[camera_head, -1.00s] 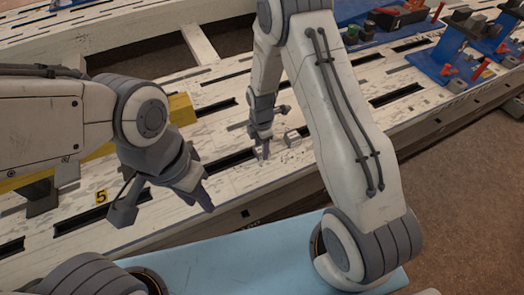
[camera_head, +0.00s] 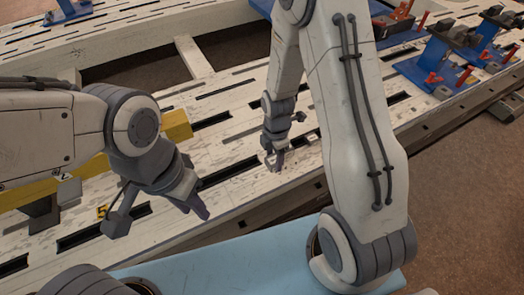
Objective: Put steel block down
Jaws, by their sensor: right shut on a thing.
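My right gripper (camera_head: 275,163) points down just above the pale slotted bench (camera_head: 230,195), near its front edge. It is shut on the steel block (camera_head: 269,158), a small light grey piece mostly hidden between and behind the fingers. I cannot tell whether the block touches the bench top. My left gripper (camera_head: 200,207) hangs above the front edge of the bench, to the left of the right one. Its fingers are seen from the side, so their opening is unclear, and I see nothing held in it.
A yellow beam (camera_head: 178,125) lies behind my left arm. Blue clamp fixtures (camera_head: 430,70) stand at the right. Dark slots run along the bench; the top around my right gripper is mostly clear.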

